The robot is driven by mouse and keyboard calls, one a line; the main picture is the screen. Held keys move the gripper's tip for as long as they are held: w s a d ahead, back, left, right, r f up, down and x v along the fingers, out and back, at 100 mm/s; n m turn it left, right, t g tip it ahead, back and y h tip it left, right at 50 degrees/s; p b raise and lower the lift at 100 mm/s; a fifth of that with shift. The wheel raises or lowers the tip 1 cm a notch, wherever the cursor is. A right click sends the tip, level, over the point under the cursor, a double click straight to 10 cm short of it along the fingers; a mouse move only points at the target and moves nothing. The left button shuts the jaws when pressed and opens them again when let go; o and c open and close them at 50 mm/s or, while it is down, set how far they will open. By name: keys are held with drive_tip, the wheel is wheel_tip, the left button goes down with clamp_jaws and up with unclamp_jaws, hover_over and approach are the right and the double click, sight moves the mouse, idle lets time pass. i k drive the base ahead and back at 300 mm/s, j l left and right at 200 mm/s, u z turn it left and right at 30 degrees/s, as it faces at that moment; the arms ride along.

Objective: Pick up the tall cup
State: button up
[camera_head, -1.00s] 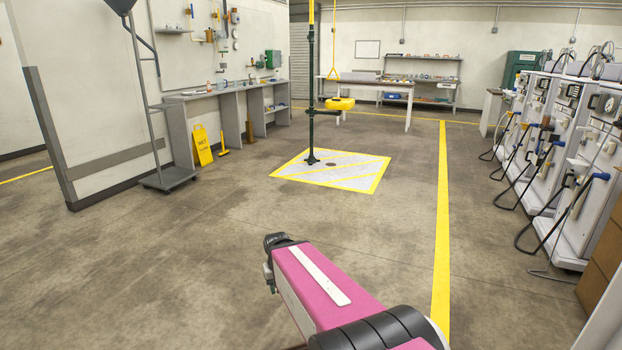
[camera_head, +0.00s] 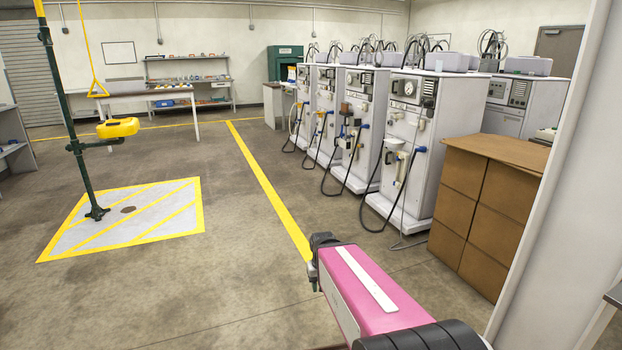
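No tall cup can be made out in the head view. Small items lie on the far table (camera_head: 150,95) and the shelf unit (camera_head: 186,78), too small to tell apart. My pink arm reaches forward from the bottom of the view over bare floor. Its dark end shows near the yellow floor line, but the gripper's fingers cannot be made out. Nothing is seen held there.
Dialysis machines (camera_head: 408,140) with hanging hoses line the right. A green post (camera_head: 75,130) rises from a striped floor patch (camera_head: 130,222) at left. Open floor lies ahead.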

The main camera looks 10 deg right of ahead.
sight(439, 63)
drive_tip(key=i+l+z, duration=0.2)
drive_tip(key=i+z, duration=0.85)
drive_tip(key=i, duration=0.15)
drive_tip(key=i+l, duration=0.15)
drive_tip(key=i, duration=0.15)
drive_tip(key=i+l+z, duration=0.1)
drive_tip(key=i, duration=0.25)
drive_tip(key=l, duration=0.1)
